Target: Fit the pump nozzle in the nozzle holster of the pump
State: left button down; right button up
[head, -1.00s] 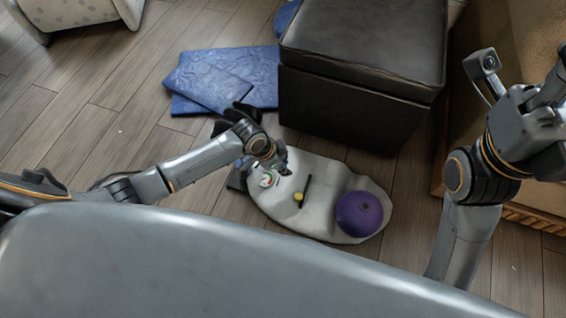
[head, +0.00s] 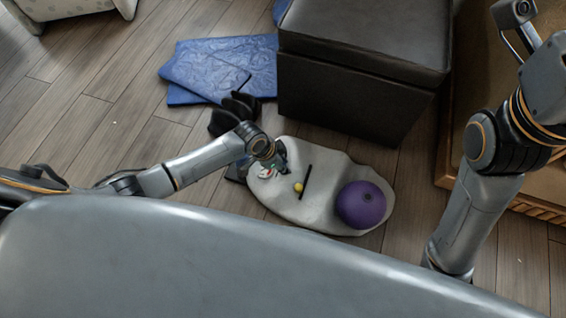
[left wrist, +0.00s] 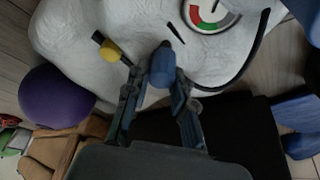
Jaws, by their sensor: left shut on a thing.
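My left gripper (left wrist: 158,80) is shut on a blue piece (left wrist: 163,65), which looks like the pump nozzle. A black hose (left wrist: 240,76) curves from the gripper's right side up past a round gauge with red and green bands (left wrist: 212,15). A yellow piece (left wrist: 110,50) with a black end is left of the blue piece. I cannot pick out the holster for certain. My right gripper is out of view.
Bare floor is at the left.

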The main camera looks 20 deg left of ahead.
pick_arm(q)
jog(key=shift+r+p, duration=0.1)
jog(key=shift+p, duration=0.2)
dwell(0.5)
dwell(0.4)
jog(key=shift+f+b, duration=0.65)
jog(key=shift+f, duration=0.85)
dwell(0.8)
jog(key=c, duration=1)
grip_release()
jog(key=shift+c, duration=0.2)
jog(key=shift+r, duration=0.15)
